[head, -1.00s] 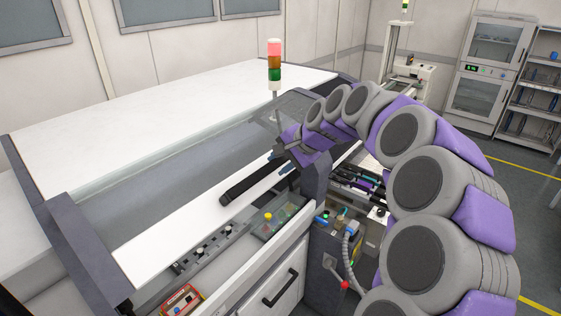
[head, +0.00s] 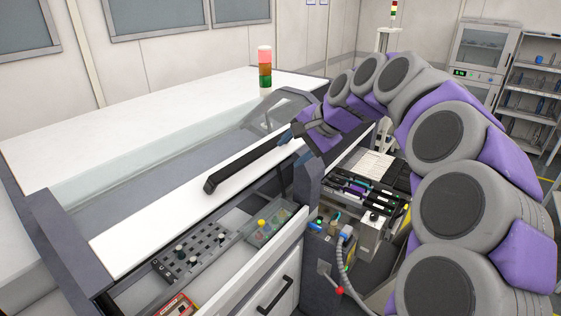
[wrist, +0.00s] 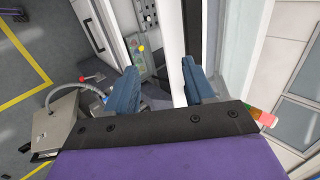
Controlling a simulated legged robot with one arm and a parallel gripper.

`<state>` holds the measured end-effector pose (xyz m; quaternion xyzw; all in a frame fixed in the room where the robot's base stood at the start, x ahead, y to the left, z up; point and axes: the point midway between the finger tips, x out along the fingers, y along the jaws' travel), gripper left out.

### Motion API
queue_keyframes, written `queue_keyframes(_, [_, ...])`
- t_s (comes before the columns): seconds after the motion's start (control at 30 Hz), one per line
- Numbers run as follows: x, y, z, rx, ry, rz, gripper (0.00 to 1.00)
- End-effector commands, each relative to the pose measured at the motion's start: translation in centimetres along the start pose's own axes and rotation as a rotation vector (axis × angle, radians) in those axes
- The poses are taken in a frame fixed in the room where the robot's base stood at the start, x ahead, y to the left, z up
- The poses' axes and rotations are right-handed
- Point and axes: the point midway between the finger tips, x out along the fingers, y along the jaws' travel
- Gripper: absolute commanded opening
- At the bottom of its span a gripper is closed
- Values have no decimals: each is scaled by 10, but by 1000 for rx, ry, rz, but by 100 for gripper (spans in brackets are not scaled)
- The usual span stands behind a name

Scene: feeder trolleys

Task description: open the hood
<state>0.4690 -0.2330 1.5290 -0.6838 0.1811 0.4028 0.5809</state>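The hood is the machine's long white cover with a pale grey window and a white front panel (head: 145,234). Its black bar handle (head: 240,168) runs along that panel. My gripper (head: 300,138) is at the handle's far right end, beside the hood's clear end piece (head: 278,112). In the wrist view my two blue fingers (wrist: 160,90) stand well apart. A white edge strip (wrist: 172,58) of the hood passes between them. A gap shows below the front panel. I cannot tell whether a finger touches the handle.
A signal lamp (head: 265,68) stands behind the handle. Feeder slots (head: 365,188) and a grey box with a hose (head: 345,245) lie near my arm.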

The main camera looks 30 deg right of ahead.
Motion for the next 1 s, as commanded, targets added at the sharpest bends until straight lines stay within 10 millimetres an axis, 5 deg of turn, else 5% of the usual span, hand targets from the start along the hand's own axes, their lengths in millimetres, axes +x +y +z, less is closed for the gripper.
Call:
queue_keyframes(0.2, [-44,0,-1,1,1,0,53])
queue_keyframes(0.4, [-68,-1,0,0,1,0,53])
queue_keyframes(1.0, [-74,0,-1,1,-2,2,53])
